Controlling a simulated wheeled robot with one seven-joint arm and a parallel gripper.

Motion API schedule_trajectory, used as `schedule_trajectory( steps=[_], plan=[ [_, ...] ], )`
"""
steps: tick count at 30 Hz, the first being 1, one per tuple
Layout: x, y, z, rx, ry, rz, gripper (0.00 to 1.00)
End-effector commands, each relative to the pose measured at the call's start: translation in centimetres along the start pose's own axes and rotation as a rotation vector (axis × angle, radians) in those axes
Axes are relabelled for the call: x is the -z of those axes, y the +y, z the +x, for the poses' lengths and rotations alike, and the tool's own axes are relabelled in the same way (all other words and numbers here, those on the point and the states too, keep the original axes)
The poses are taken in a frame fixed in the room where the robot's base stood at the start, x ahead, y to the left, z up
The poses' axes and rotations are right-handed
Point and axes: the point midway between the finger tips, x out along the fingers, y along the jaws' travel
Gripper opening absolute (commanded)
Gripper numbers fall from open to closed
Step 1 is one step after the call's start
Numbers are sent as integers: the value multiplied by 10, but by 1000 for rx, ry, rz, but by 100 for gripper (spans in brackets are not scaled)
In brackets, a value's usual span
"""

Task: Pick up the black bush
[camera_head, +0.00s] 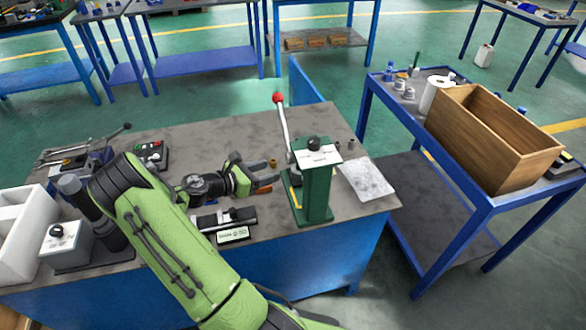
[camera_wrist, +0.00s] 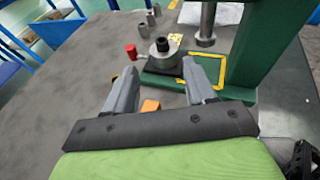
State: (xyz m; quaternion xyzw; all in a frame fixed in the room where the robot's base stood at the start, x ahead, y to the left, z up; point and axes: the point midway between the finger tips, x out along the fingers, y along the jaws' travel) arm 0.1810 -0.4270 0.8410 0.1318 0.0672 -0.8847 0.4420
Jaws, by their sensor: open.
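In the wrist view a small black ring-shaped piece, which looks like the black bush (camera_wrist: 161,44), sits on top of a grey round holder (camera_wrist: 160,60) at the foot of the green press (camera_wrist: 262,60). I cannot make out the bush in the head view, where the green press (camera_head: 316,190) stands at the table's right part. My gripper (camera_wrist: 160,70) is open, with nothing held between its grey fingers. Its fingers point toward the holder and are apart from the bush. In the head view my gripper (camera_head: 266,184) is just left of the press.
An orange piece (camera_wrist: 150,106) shows between the fingers. The press's red-knobbed lever (camera_head: 279,99) rises upright. A metal plate (camera_head: 366,179) lies right of the press. Clear tabletop (camera_head: 225,130) lies behind my gripper.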

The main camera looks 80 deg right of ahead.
Motion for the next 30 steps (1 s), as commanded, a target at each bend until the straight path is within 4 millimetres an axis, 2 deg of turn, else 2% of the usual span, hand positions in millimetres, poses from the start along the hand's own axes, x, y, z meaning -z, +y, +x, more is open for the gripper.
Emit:
schedule_trajectory(
  steps=[1,4,11,15,19,25,30],
  plan=[
    [4,-1,15,5,1,2,55],
    [4,-1,38,4,2,3,55],
    [4,-1,68,1,3,4,55],
    [7,-3,96,3,3,5,55],
    [5,-2,109,-1,4,3,55],
    [3,-2,109,-2,3,2,55],
    [3,-2,109,-1,3,2,29]
  ],
)
